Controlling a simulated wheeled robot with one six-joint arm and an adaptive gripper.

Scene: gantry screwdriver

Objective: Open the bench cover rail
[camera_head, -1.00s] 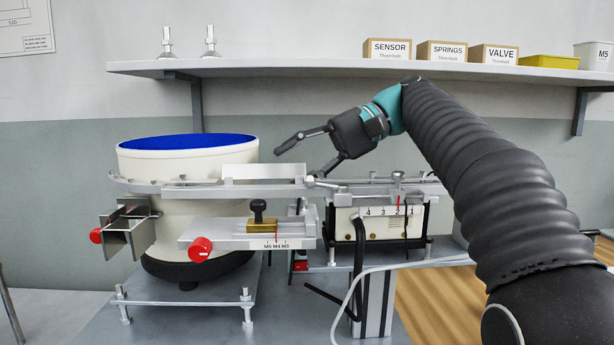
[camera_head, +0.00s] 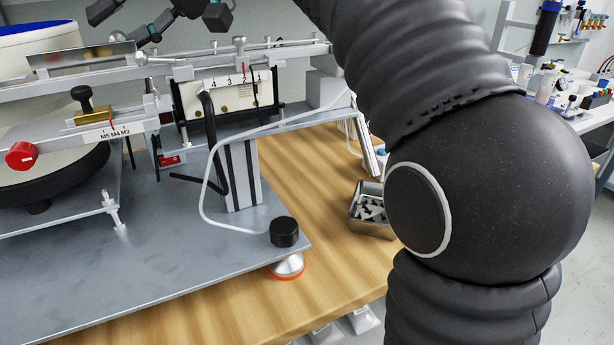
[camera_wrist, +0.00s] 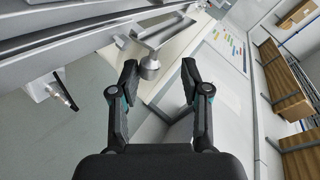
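A long silver rail assembly (camera_head: 190,68) runs across the bench machine in the head view. I cannot tell which part is the bench cover rail. My gripper shows only partly at the top of the head view (camera_head: 165,18), above the rail, its upper part cut off. In the wrist view my gripper (camera_wrist: 160,72) is open, with its two dark fingers apart. A silver round knob (camera_wrist: 150,65) on a metal frame (camera_wrist: 165,32) shows between and beyond the fingertips, nearer the left finger. No contact is visible, and nothing is held.
A red knob (camera_head: 21,155) and a brass slider block (camera_head: 95,117) sit left, below the rail. A metal bin of small parts (camera_head: 371,211) stands on the wooden bench top (camera_head: 330,262).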

